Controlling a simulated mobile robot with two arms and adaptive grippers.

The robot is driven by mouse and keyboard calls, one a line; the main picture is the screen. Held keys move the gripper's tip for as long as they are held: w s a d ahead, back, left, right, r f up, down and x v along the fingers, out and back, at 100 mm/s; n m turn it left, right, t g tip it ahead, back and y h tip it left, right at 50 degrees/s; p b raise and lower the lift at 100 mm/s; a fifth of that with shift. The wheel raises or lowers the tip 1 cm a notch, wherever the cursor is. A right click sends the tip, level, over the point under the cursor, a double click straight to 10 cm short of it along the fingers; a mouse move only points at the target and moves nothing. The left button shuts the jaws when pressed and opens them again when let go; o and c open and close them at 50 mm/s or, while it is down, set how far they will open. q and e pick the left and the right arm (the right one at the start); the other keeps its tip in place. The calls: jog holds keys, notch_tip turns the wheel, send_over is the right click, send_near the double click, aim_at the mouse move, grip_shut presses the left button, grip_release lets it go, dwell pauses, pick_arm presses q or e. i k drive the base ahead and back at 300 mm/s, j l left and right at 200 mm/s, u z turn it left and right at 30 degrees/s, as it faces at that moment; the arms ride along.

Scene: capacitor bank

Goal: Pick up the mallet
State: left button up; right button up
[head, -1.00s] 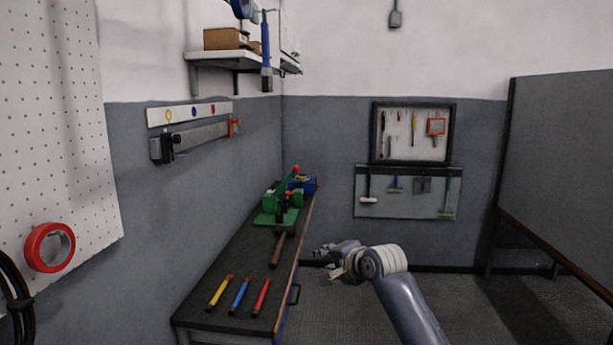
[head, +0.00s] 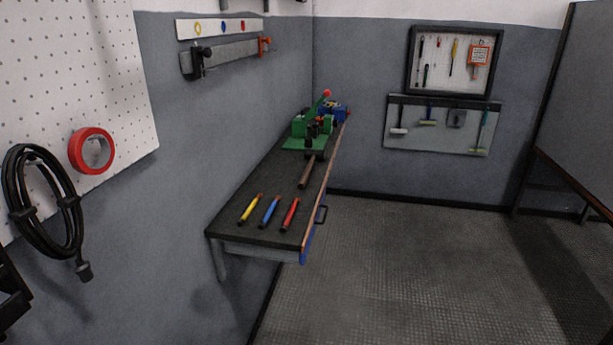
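The mallet (head: 306,173) lies on the dark workbench top (head: 262,190) in the head view. Its brown handle points toward me, and its dark head is at the far end, close to the green bench tool. I cannot tell whether the head touches that tool. Neither of my grippers is in view, so nothing shows them near the mallet.
Yellow (head: 250,209), blue (head: 270,211) and red (head: 290,214) hand tools lie at the bench's near end. A green bench tool (head: 302,143) and a blue item (head: 327,112) stand farther back. The floor (head: 400,260) right of the bench is clear.

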aim_at(313, 155)
jog(key=i+l+u, duration=0.1)
jog(key=u, duration=0.3)
jog(key=l+u, duration=0.1)
jog(key=u, duration=0.35)
jog(key=i+l+u, duration=0.1)
jog(key=u, duration=0.3)
jog(key=l+u, duration=0.25)
jog(key=u, duration=0.2)
jog(key=l+u, duration=0.2)
jog(key=l, duration=0.25)
jog(key=l+u, duration=0.2)
jog(key=l, duration=0.25)
jog(key=k+l+u, duration=0.2)
jog(key=l, duration=0.25)
jog(key=l+u, duration=0.2)
jog(key=l, duration=0.25)
jog(key=k+l+u, duration=0.2)
jog(key=l, duration=0.2)
jog(key=k+l+u, duration=0.15)
jog(key=l, duration=0.25)
